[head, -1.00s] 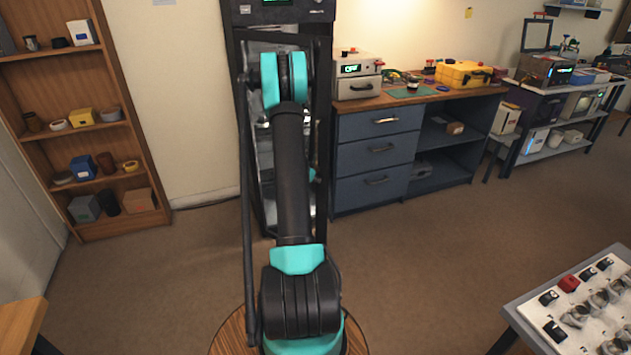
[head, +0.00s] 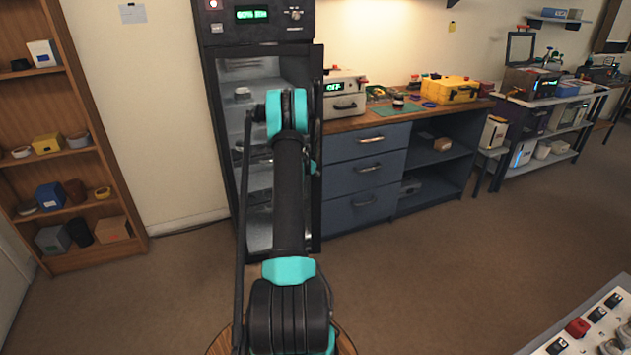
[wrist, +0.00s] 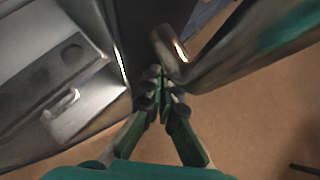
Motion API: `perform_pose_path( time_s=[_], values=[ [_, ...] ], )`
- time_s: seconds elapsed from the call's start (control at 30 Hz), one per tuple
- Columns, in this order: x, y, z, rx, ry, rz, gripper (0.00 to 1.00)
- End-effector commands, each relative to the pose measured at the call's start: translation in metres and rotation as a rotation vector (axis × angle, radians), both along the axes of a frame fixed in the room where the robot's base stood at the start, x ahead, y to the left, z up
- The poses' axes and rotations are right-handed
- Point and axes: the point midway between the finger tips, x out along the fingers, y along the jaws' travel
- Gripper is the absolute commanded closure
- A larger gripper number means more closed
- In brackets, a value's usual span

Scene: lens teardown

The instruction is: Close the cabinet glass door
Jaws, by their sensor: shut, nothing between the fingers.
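The tall dark cabinet (head: 224,130) stands at the back, left of the blue drawers, with its shelves showing. Its glass door shows as a dark, narrow frame (head: 317,165) at the cabinet's right side, seen almost edge-on and standing open. My arm hides part of the opening and my fingers in the head view. In the wrist view my gripper (wrist: 160,82) is shut and empty, its tips close to the lower end of a shiny metal handle (wrist: 182,72). I cannot tell whether they touch. The cabinet's pale interior (wrist: 60,75) shows on the left.
A blue drawer bench (head: 365,170) stands right of the cabinet, close to the door. A wooden shelf (head: 75,160) stands at the left. A table with small parts (head: 590,325) is at the lower right. The brown floor between is clear.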

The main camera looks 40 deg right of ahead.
Motion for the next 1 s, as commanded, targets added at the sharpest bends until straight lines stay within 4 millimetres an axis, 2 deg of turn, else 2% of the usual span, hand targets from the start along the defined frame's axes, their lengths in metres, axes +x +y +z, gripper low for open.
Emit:
perform_pose_path(
  time_s=[0.03,0.2,0.5,0.7,1.0],
  values=[
    [0.013,-0.007,-0.001,0.000,0.000,0.000,1.00],
    [0.050,-0.025,-0.001,0.000,0.000,0.000,1.00],
    [0.094,-0.042,0.000,0.000,-0.001,0.001,1.00],
    [0.106,-0.045,0.000,0.000,-0.001,0.001,1.00],
    [0.110,-0.047,0.001,-0.003,-0.004,0.003,1.00]
  ],
)
